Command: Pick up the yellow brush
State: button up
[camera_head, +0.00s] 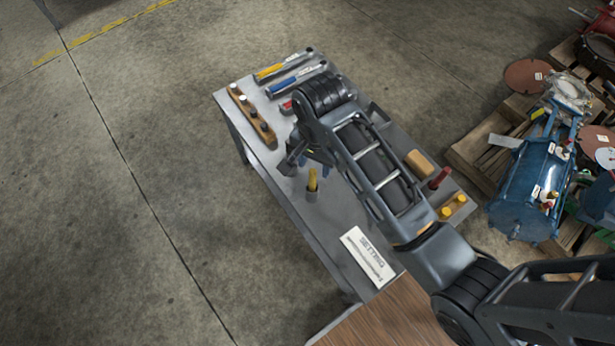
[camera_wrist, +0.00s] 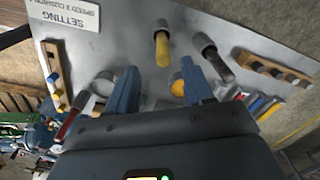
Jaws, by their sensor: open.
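What looks like the yellow brush (camera_head: 312,179) is a yellow handle standing in a small grey holder at the table's near-left side, below my gripper in the head view. In the wrist view the yellow handle (camera_wrist: 162,48) shows beyond the fingertips, near the top middle. My gripper (camera_wrist: 160,84) is open, its two blue fingers apart with nothing held between them. In the head view my gripper (camera_head: 303,157) is above the table, just beyond the brush and partly hidden by my arm. The brush's lower end is hidden in the holder.
A dark-handled item (camera_wrist: 218,64) stands beside the brush. Pallets and a blue drum (camera_head: 527,190) stand right.

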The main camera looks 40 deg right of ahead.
aim_at(313, 177)
jog(key=f, duration=0.7)
jog(key=shift+w+a+f, duration=0.1)
jog(key=shift+w+f, duration=0.1)
jog(key=shift+f, duration=0.1)
grip_shut()
